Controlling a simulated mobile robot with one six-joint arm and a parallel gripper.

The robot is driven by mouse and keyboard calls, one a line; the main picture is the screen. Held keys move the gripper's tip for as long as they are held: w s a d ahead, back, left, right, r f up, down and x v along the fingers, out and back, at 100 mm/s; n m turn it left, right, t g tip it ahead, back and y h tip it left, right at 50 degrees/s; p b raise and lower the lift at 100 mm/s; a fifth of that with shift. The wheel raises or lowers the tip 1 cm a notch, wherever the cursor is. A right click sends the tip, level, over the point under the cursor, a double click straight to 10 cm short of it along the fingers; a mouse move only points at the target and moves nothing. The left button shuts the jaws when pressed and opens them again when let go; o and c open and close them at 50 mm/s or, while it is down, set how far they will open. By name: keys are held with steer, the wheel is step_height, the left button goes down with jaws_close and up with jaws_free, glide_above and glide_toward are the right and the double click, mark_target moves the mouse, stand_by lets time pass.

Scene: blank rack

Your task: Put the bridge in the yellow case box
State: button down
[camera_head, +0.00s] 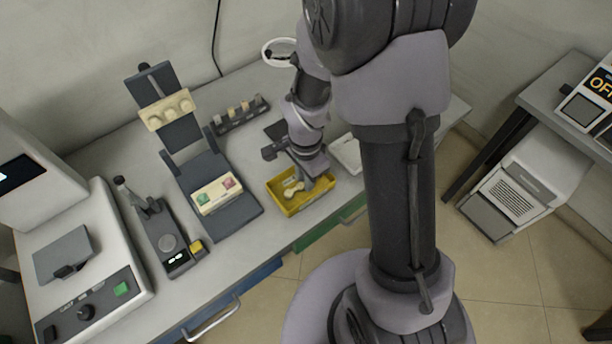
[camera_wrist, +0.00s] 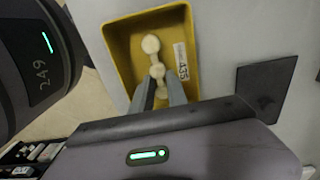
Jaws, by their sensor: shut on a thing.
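The yellow case box (camera_head: 288,206) stands on the bench below my arm. It also shows in the wrist view (camera_wrist: 124,72), with a white label reading 435 on its inside wall. The bridge (camera_wrist: 152,46) is a cream piece with rounded lobes, seen within the box's outline; a small part of it shows in the head view (camera_head: 292,189). My gripper (camera_wrist: 163,80) is shut on the lower end of the bridge, over the box. I cannot tell whether the bridge touches the box floor. My gripper and wrist hide part of the box in the head view.
Left of the box is a dark stand (camera_head: 234,210) bearing a cream block with green and pink parts. A rack of small blocks (camera_head: 240,113) stands behind. A dark square plate (camera_wrist: 265,78) lies beside the box. A white tray (camera_head: 347,152) is to the right.

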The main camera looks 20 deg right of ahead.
steer(key=shift+f, duration=0.3)
steer(key=c, duration=1.3)
jaws_free()
steer(key=shift+r, duration=0.1)
steer(key=shift+r, duration=0.1)
steer(key=s+a+r+n+t+p, duration=0.1)
steer(key=s+r+n+p, duration=0.15)
steer(key=r, duration=0.95)
steer(key=s+r+n+t+p, duration=0.1)
steer(key=r+n+t+p, duration=0.15)
steer(key=r, duration=0.95)
steer(key=s+a+r+n+t+y, duration=0.2)
steer(key=s+a+r+n, duration=0.1)
steer(key=s+r+n, duration=0.2)
steer(key=s+r, duration=0.2)
steer(key=s, duration=0.2)
steer(key=shift+s+d+r, duration=0.1)
